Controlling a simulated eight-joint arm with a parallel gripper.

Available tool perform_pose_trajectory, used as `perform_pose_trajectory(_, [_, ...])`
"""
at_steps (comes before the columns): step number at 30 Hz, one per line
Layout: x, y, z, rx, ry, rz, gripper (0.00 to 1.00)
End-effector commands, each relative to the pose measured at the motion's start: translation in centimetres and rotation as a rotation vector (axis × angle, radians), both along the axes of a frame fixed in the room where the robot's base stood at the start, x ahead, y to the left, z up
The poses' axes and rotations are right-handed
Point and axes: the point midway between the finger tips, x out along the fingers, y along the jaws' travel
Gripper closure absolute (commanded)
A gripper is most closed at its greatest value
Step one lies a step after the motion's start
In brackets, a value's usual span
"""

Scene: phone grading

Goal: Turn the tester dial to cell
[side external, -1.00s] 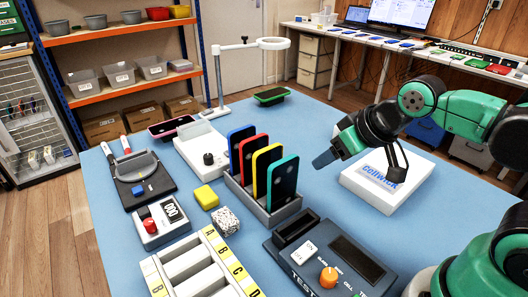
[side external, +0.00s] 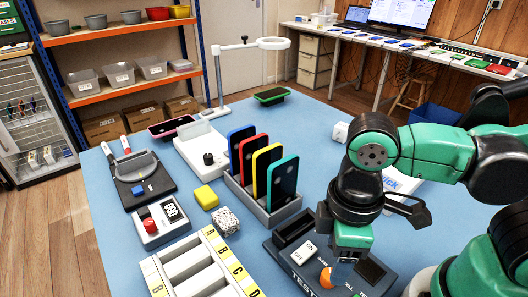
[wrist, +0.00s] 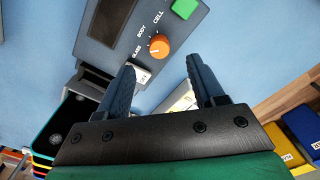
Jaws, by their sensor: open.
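The dark grey tester (side external: 285,258) lies at the front of the blue table and also shows in the wrist view (wrist: 103,25). Its orange dial (wrist: 159,45) has the labels GLASS, BODY and CELL around it. I cannot clearly tell which label the dial points to. My gripper (wrist: 160,63) is open and empty, low over the tester. In the wrist view the dial lies just beyond the gap between the fingertips, and I see no contact.
The tester has a white ON/OFF switch (side external: 303,251) and a green button (wrist: 185,8). A grey rack (side external: 262,208) of upright phones stands close behind the tester. A white box (side external: 400,182) lies behind my arm. A tray with lettered slots (side external: 222,256) stands left of the tester.

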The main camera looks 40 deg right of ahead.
Motion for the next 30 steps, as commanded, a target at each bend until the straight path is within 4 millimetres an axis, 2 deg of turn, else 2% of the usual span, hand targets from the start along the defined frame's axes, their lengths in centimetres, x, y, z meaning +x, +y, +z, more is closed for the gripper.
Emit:
perform_pose_trajectory(15, [0.1,0.0,-4.3,0.003,-0.003,-0.005,0.38])
perform_pose_trajectory(30, [0.0,-0.1,-5.1,0.004,-0.004,-0.005,0.38])
